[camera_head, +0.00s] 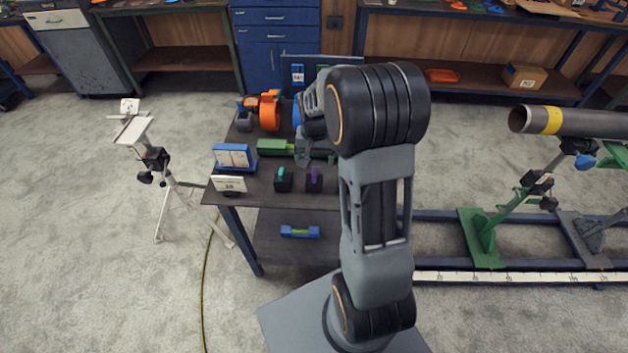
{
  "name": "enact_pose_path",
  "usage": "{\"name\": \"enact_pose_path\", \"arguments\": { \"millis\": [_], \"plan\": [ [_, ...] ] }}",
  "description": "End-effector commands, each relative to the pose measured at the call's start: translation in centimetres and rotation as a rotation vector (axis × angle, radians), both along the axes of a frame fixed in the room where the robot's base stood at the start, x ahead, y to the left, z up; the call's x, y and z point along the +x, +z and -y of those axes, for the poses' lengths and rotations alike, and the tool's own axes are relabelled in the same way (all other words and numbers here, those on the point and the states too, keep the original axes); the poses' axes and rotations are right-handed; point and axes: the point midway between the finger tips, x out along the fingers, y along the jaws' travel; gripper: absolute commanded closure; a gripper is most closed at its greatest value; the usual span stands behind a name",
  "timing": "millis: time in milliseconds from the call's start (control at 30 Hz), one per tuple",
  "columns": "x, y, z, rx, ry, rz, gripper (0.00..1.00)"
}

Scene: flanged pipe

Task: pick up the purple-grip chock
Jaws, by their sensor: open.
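The purple-grip chock (314,181) is a small dark block with a purple handle on top. It stands on the dark table (240,205) near the front edge, just left of my arm. A similar chock with a teal grip (283,180) stands close to its left. My gripper (315,158) is open and points down over the table, a little behind and above the purple-grip chock. It appears empty and apart from the chock. My arm hides the right part of the table, and the fingertips are small and hard to make out.
A green block (272,148), an orange tool (269,111) and two small display stands, one blue (234,157) and one pale (229,184), share the table. A blue-and-green level (299,231) lies on the lower shelf. A tripod (160,170) stands left; a pipe (575,122) rests on supports right.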

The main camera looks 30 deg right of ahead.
Motion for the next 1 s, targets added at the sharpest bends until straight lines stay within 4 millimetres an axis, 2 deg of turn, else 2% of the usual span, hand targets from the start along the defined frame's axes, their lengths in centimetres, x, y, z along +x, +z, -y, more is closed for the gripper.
{"name": "enact_pose_path", "arguments": {
  "millis": [133, 433, 700, 1000],
  "plan": [
    [0.0, -2.0, 0.0, 0.0, 0.002, -0.002, 0.13],
    [0.0, -3.8, -0.1, 0.001, 0.003, -0.003, 0.13],
    [0.1, -7.3, 0.0, 0.001, 0.003, -0.003, 0.13],
    [0.1, -8.2, 0.0, 0.0, 0.003, 0.001, 0.13]
  ]
}}
